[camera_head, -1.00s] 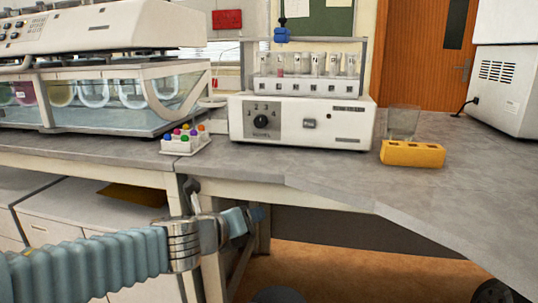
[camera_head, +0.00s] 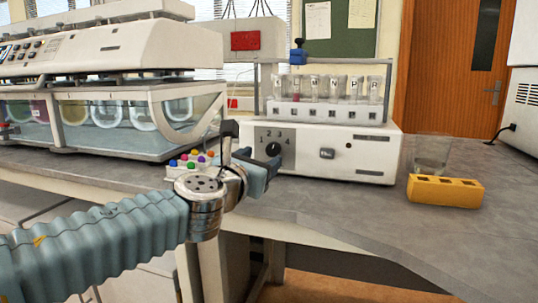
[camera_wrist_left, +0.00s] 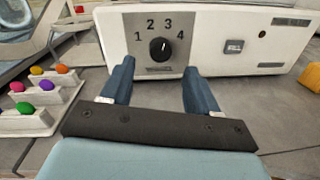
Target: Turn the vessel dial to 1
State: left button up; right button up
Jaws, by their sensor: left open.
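The vessel dial (camera_wrist_left: 159,49) is a black round knob on a grey panel with the numbers 1 to 4 around it. Its white mark points up, between 2 and 3 or toward 3. The dial also shows in the head view (camera_head: 273,149), on the front of the white machine (camera_head: 345,165). My left gripper (camera_wrist_left: 155,75) is open, its two blue fingers pointing at the panel below and either side of the dial. It does not hold the dial. In the head view my left gripper (camera_head: 262,168) is just in front of the machine's left side. My right gripper is not in view.
A white rack with coloured balls (camera_wrist_left: 35,108) stands close left of my left gripper. A yellow block (camera_head: 445,191) and a clear beaker (camera_head: 431,155) stand to the right. Bare grey bench (camera_head: 350,215) lies in front of the machine.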

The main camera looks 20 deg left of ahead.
aim_at(271, 151)
pick_arm(q)
jog(key=w, duration=0.5)
jog(key=shift+w+d, duration=0.2)
jog(key=shift+d, duration=0.1)
jog(key=c, duration=1)
jog(key=shift+c, duration=0.2)
jog(key=shift+f, duration=0.1)
